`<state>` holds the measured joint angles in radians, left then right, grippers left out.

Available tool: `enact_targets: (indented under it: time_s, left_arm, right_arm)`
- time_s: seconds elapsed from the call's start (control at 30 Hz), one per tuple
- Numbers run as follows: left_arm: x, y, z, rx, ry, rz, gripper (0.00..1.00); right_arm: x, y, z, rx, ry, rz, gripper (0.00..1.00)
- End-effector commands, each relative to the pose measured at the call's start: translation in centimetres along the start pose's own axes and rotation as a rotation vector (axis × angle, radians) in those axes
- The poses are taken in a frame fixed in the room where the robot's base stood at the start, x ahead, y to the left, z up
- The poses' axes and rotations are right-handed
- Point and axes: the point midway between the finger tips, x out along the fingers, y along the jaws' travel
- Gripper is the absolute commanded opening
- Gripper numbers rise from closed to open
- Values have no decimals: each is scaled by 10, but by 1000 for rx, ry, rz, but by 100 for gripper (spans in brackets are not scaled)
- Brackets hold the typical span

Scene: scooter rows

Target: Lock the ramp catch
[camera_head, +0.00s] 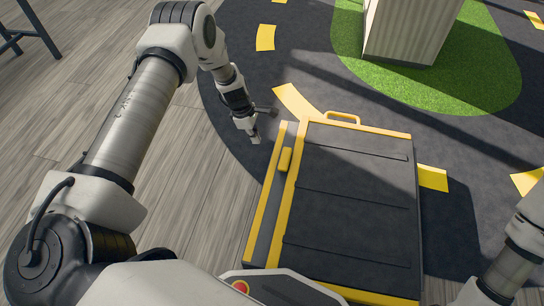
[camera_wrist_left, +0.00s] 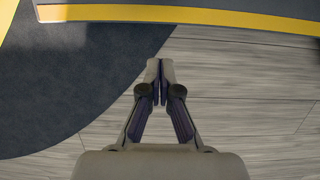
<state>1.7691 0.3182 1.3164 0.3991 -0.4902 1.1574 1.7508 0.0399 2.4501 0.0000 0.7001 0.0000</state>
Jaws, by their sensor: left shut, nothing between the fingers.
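The ramp (camera_head: 348,190) is a dark ribbed panel with yellow edge strips. A yellow loop handle (camera_head: 342,117) stands at its far edge. A short yellow block, which looks like the catch (camera_head: 285,159), sits on the grey strip along the ramp's left side. I cannot tell whether it is locked. My left gripper (camera_head: 255,138) is just left of the ramp's far left corner, apart from the catch. In the left wrist view its fingers (camera_wrist_left: 160,66) are shut and empty, with the ramp's yellow edge (camera_wrist_left: 180,16) across the top. My right gripper is out of view.
Grey plank floor (camera_head: 190,190) lies left of the ramp, and a dark mat (camera_head: 240,60) with yellow marks lies around and beyond it. A pale ribbed box (camera_head: 405,30) stands on a green patch (camera_head: 480,75) at the back. Dark metal legs (camera_head: 30,30) show at top left.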

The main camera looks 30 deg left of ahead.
Motion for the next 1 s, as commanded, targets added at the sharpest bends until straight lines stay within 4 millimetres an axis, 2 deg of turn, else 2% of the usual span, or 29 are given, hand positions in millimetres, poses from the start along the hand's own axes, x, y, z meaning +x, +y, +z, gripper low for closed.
enact_targets:
  time_s: [0.17, 0.57, 0.63, 0.73, 1.0]
  left_arm:
    - [22, -1, -1, 2, 2, -2, 0]
    - [110, -1, -2, 3, 1, -2, 0]
    - [109, 0, 14, 7, 0, 0, 0]
    - [111, -1, 28, 5, 0, -1, 0]
    - [110, -1, 39, 2, 1, 0, 0]
  right_arm:
    - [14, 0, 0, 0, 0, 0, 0]
    - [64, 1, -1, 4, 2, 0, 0]
    - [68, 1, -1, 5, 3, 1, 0]
    - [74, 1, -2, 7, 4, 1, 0]
    - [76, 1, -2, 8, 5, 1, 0]
